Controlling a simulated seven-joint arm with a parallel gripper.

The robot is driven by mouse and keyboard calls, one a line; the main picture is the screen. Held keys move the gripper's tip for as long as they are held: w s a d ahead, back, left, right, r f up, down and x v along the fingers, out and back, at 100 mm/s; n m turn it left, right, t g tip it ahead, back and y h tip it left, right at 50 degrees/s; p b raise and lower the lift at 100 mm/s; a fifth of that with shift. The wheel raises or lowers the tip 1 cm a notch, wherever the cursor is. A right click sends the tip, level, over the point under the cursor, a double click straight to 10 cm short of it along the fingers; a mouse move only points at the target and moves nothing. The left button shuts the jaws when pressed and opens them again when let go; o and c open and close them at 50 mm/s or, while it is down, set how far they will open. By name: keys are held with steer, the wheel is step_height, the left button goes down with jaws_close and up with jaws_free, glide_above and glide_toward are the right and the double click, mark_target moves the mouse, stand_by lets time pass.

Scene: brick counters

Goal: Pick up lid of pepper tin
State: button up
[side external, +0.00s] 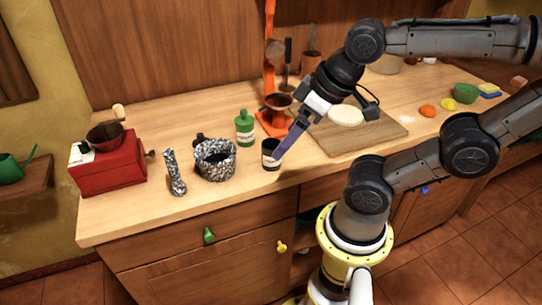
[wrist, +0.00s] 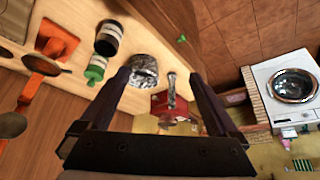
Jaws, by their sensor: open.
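A small dark tin with a pale label, which looks like the pepper tin (side external: 268,158), stands upright near the counter's front edge. It also shows in the wrist view (wrist: 108,38), outside the left finger.
A green bottle (side external: 244,128) stands behind the tin. A cutting board (side external: 385,135) with a pale round piece lies right. An orange stand (side external: 270,80) is behind.

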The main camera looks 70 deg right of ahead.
steer(key=shift+o, duration=0.3)
steer(key=w+d+r+n+g, duration=0.25)
steer(key=w+r+n, duration=0.65)
steer(key=w, duration=0.5)
steer(key=g, duration=0.3)
glide_above(200, 134)
steer(key=f, duration=2.1)
steer(key=shift+s+f, duration=0.15)
steer(key=shift+s, duration=0.1)
steer(key=shift+w+f, duration=0.15)
steer(key=shift+f, duration=1.25)
steer(key=shift+w+f, duration=0.1)
steer(key=shift+f, duration=1.3)
steer(key=c, duration=1.3)
